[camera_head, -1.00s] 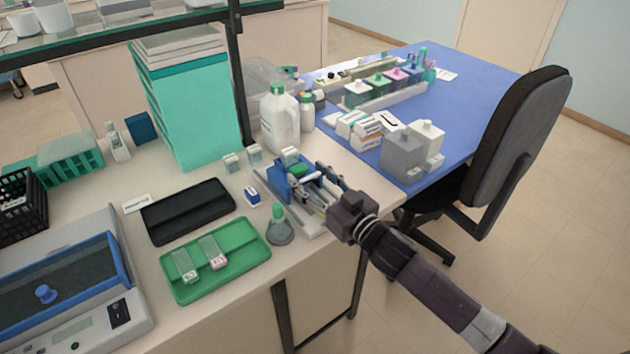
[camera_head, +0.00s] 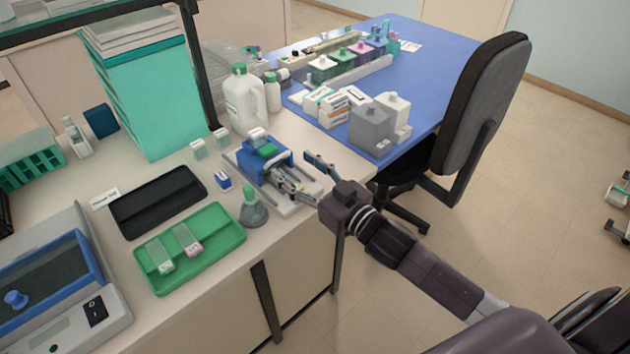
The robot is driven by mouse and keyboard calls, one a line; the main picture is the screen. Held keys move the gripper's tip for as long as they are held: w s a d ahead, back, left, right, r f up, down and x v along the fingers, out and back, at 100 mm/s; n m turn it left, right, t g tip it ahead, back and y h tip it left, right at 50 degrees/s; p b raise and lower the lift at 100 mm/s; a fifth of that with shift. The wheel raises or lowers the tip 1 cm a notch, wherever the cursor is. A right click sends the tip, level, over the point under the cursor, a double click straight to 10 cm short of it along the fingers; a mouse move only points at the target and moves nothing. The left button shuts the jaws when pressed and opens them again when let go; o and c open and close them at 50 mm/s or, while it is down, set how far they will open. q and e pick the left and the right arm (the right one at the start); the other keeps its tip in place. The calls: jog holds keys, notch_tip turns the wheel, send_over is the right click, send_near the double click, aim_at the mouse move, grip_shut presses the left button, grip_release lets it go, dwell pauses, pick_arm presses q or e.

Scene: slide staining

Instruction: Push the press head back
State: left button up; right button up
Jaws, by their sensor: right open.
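The press is a small device with a blue body and a green top (camera_head: 266,151) on a pale base plate (camera_head: 297,209). It stands near the right end of the bench in the head view. I cannot tell for certain which part is its head. My right gripper (camera_head: 296,171) is at the front right of the press, fingers spread and pointing toward the blue part. One finger is low over the base plate, the other to its right. Nothing shows between them. Whether a finger touches the press is unclear. My left gripper is out of view.
A blue table (camera_head: 430,62) and a chair (camera_head: 478,110) are at the right.

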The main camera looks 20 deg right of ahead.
jog(key=v, duration=0.6)
jog(key=shift+s, duration=0.2)
